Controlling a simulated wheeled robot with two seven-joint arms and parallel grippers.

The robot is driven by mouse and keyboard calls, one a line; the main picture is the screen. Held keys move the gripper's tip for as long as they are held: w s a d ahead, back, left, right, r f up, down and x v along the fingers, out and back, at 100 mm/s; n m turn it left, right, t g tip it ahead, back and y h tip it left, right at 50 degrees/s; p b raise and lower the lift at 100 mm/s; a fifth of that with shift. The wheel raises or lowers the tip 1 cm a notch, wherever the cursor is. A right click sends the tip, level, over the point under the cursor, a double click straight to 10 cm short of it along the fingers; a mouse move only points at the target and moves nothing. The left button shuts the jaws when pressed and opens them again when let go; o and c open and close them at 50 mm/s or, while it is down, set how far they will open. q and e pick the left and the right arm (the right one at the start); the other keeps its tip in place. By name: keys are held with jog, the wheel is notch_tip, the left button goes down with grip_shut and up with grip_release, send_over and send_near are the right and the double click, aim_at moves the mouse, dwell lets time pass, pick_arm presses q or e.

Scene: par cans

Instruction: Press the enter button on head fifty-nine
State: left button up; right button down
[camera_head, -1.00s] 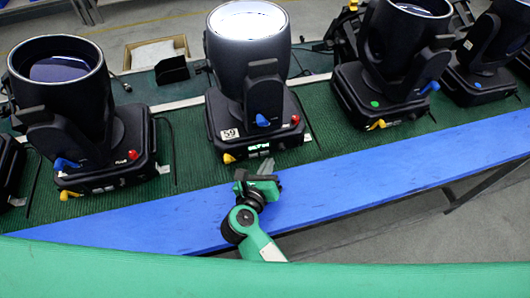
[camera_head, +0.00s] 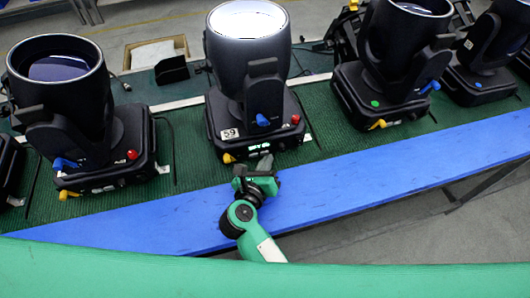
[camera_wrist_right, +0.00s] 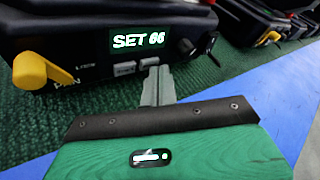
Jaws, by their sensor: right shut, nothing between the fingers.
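Head fifty-nine (camera_head: 226,118) is the black moving light with a white "59" label (camera_head: 230,133) and a bright lens, at the centre of the head view. Its lit display (camera_wrist_right: 139,39) reads "SET 66" in the right wrist view. Small grey buttons (camera_wrist_right: 124,69) sit below the display. My right gripper (camera_head: 264,162) is shut and empty, its fingertips at the front panel beneath the display. In the right wrist view the closed fingers (camera_wrist_right: 158,74) reach the right end of the button row and partly cover it. I cannot tell whether they touch. My left gripper is not in view.
A yellow lever (camera_wrist_right: 40,72) marked PAN sticks out left of the buttons; a dark knob (camera_wrist_right: 185,46) is to the right. Other heads stand left (camera_head: 62,110) and right (camera_head: 395,60) on the green mat. A blue plank (camera_head: 380,180) runs along the front.

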jog(key=shift+w+a+r, duration=0.2)
jog(key=shift+w, duration=0.25)
dwell(0.4)
jog(key=shift+s+d, duration=0.1)
dwell(0.4)
jog(key=shift+s, duration=1.05)
jog(key=s, duration=0.1)
jog(key=s+d, duration=0.1)
jog(key=s, duration=0.1)
jog(key=shift+p, duration=0.35)
jog(key=shift+s+d, duration=0.4)
jog(key=shift+s, duration=0.2)
